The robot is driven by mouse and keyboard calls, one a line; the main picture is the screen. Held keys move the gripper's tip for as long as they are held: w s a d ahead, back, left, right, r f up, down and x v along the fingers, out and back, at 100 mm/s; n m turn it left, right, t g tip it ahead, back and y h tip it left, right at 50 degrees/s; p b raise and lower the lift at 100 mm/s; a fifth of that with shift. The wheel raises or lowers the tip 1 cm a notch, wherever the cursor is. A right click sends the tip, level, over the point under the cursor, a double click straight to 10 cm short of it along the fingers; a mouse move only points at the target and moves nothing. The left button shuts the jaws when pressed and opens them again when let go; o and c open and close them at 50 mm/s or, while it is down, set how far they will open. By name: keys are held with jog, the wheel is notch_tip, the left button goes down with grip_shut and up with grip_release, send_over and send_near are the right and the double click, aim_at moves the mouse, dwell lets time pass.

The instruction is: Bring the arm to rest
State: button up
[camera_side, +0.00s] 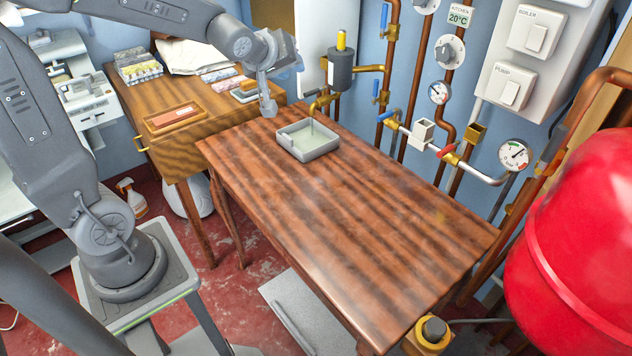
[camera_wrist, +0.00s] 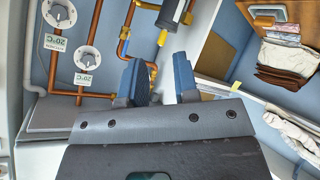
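My gripper (camera_side: 267,104) hangs at the end of my raised arm in the side view, fingers pointing down, over the gap between the striped table (camera_side: 370,215) and the smaller wooden desk (camera_side: 200,117). I cannot tell its exact height. In the wrist view, the two blue-padded fingers of my gripper (camera_wrist: 160,76) stand apart with nothing between them. It is open and empty.
A grey tray (camera_side: 308,146) stands on the striped table's far end, right of my gripper; the rest of that tabletop is clear. Copper pipes (camera_side: 418,90) with valves and gauges line the wall behind. A red tank (camera_side: 580,240) is at the right.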

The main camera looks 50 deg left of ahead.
jog(key=s+d+m+g+h, duration=0.2)
jog(key=s+d+m, duration=0.3)
jog(key=s, duration=0.5)
jog(key=s+d+m+g+h, duration=0.1)
jog(key=s+d+m+g, duration=0.2)
jog(key=s+d+m, duration=0.3)
jog(key=s+d+f, duration=0.1)
jog(key=s+d, duration=0.1)
jog(key=s, duration=0.3)
jog(key=shift+s+d+h, duration=0.3)
jog(key=shift+h, duration=0.1)
